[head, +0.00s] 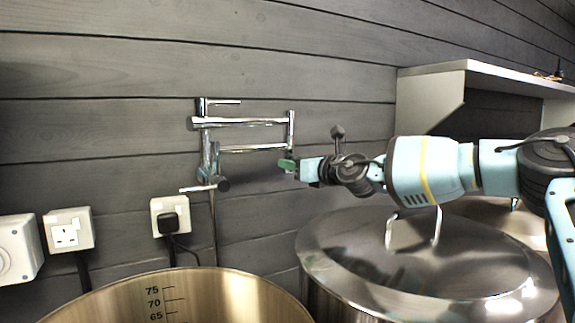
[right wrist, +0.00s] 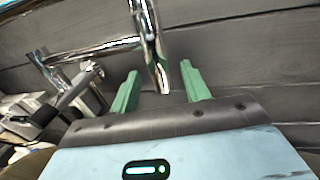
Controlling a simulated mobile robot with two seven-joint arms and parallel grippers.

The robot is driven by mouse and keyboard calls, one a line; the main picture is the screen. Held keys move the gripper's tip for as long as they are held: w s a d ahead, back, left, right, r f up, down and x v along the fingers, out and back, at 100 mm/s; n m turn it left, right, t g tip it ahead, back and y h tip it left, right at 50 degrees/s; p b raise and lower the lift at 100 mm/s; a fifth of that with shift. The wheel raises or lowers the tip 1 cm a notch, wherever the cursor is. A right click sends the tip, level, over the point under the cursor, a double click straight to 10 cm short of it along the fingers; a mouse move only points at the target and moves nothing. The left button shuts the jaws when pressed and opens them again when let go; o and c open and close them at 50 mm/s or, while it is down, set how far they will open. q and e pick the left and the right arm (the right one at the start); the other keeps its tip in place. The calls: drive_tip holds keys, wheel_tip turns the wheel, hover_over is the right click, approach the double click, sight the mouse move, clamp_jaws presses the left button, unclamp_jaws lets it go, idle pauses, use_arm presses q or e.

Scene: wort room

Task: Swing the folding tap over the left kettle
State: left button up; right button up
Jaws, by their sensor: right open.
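The folding tap (head: 250,122) is chrome and mounted on the wall, with two level tubes joined by an upright piece at its right end. The left kettle (head: 235,290) is open, with volume marks on its inner wall, below the tap. My right gripper (head: 287,165) comes in from the right, its green fingertips just below the tap's right end. In the right wrist view its open fingers (right wrist: 160,72) stand either side of the lower end of the tap's upright piece (right wrist: 150,45); I cannot tell whether they touch. My left gripper is not in view.
A lidded steel kettle (head: 400,265) with a lid handle (head: 414,228) stands below my right arm. Sockets (head: 69,230) and a black plug (head: 168,222) are on the wall at left. A shelf (head: 480,72) juts out at upper right.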

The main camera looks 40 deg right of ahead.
drive_tip(key=shift+w+d, duration=0.15)
drive_tip(key=shift+w, duration=1.5)
drive_tip(key=shift+c, duration=0.2)
clamp_jaws()
